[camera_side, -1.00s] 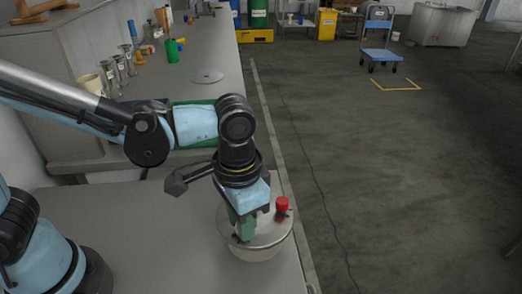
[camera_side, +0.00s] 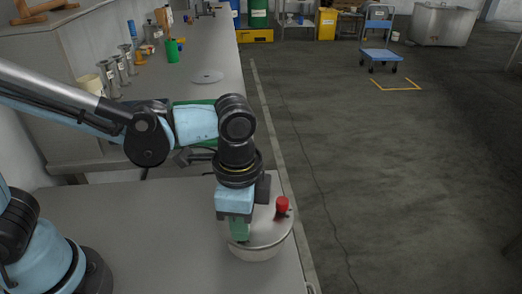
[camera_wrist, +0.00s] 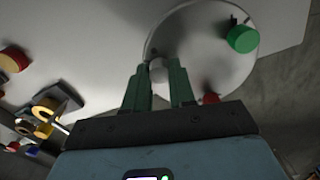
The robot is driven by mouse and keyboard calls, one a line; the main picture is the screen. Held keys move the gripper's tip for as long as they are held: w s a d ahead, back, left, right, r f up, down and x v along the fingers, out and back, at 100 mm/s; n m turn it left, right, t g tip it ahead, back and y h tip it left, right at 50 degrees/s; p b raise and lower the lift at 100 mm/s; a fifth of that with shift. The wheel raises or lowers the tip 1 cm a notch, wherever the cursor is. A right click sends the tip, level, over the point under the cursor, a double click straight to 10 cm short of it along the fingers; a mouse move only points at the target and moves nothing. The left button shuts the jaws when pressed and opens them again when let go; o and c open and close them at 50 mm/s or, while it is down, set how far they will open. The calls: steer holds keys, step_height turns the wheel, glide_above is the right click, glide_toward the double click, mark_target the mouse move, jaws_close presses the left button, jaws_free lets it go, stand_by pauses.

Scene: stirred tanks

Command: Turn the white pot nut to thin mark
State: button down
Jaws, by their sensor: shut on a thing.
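The pot (camera_side: 254,254) is a low round vessel with a pale grey lid (camera_side: 265,232), near the front right edge of the bench. My gripper (camera_side: 239,239) points down at the lid's left part. In the wrist view, its green fingers (camera_wrist: 158,80) are shut on the small white nut (camera_wrist: 157,68), one on each side. In the side view the fingers hide the nut. A red knob (camera_side: 282,205) stands on the lid, and a green knob (camera_wrist: 242,39) shows in the wrist view, with small dark marks beside it. I cannot make out the thin mark.
The near bench top (camera_side: 165,240) is clear left of the pot. A green cup (camera_side: 172,51), a flat grey disc (camera_side: 207,77) and several metal cylinders stand on the far bench. A blue cart (camera_side: 380,55) is on the floor.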

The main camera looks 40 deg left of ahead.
stand_by(0.4)
steer(key=c, duration=0.9)
jaws_free()
steer(key=shift+c, duration=0.2)
steer(key=shift+r, duration=0.15)
step_height(320, 180, up, 12)
steer(key=w+a+f+n+t, duration=0.1)
steer(key=a+f+n+t, duration=0.2)
steer(key=a+n, duration=0.3)
steer(key=w+a+f+n+t, duration=0.1)
steer(key=a+f+n+t, duration=0.3)
steer(key=a, duration=0.9)
steer(key=shift+n, duration=0.9)
